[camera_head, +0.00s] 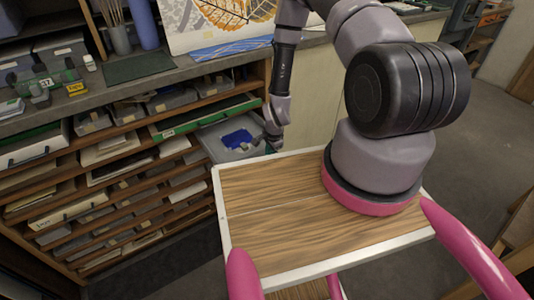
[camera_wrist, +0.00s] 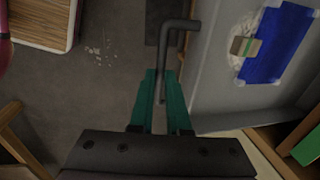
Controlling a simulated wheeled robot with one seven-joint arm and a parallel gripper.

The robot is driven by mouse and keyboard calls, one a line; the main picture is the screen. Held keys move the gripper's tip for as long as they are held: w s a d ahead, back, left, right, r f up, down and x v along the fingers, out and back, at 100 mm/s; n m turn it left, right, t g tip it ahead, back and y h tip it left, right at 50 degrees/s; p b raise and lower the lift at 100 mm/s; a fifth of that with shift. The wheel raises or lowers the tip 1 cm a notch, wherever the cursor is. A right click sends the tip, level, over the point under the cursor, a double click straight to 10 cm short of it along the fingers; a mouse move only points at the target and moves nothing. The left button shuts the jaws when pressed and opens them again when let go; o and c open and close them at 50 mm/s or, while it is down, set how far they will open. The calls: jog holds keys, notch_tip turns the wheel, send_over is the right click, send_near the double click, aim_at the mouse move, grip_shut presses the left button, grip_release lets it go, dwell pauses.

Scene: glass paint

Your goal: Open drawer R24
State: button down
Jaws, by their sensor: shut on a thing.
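A grey drawer (camera_head: 214,142) stands pulled out from the wooden shelf unit in the head view; its label cannot be read. In the wrist view the drawer's grey front and inside (camera_wrist: 215,95) fill the right side. A dark bent bar handle (camera_wrist: 181,24) is on the drawer's outer side. My gripper (camera_head: 272,138) is at the drawer's front right in the head view. In the wrist view its teal fingers (camera_wrist: 161,76) are closed around the handle's lower part, which they partly hide. A blue piece (camera_head: 237,138) with a small block lies inside the drawer.
More slots with trays and papers fill the shelf unit (camera_head: 130,165). My wooden-topped base is close in front of the drawer. Open floor (camera_head: 455,160) lies to the right.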

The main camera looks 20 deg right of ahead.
jog(key=shift+s, duration=0.25)
jog(key=c, duration=0.9)
grip_release()
jog(key=r, duration=0.3)
jog(key=s+r, duration=0.1)
jog(key=r, duration=0.3)
jog(key=s+r, duration=0.1)
jog(key=r, duration=0.2)
jog(key=shift+d+r, duration=0.3)
jog(key=shift+d, duration=0.1)
